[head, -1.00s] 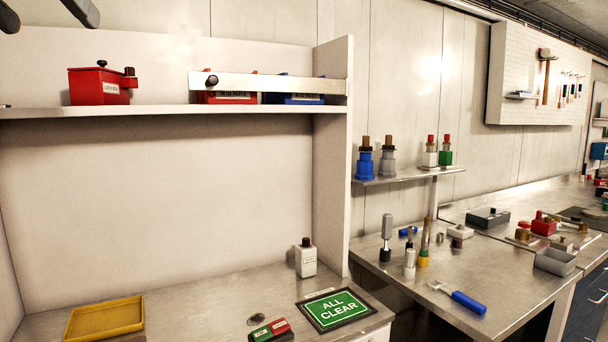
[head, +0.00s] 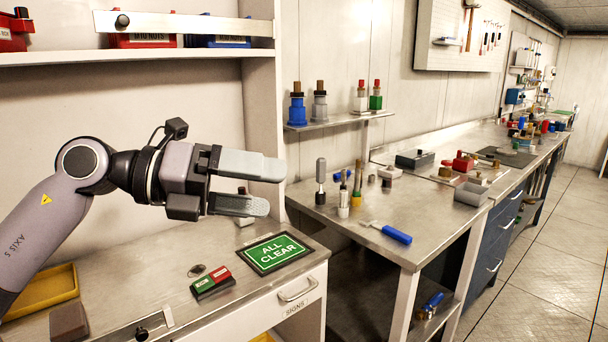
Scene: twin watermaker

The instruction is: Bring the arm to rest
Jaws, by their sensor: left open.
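My left arm comes in from the left in the head view. Its gripper (head: 250,184) is open, with a clear gap between its two grey fingers and nothing between them. It is in the air in front of the white cubicle, pointing right. It covers most of a small white bottle with a dark cap, of which only the top and base show. My right gripper is not in view.
Below the gripper are a green ALL CLEAR sign (head: 273,252) and a green and red block (head: 211,283). A yellow tray (head: 40,292) is partly behind my arm. A steel bench (head: 330,222) with tools and a small shelf (head: 340,121) with fittings stand right.

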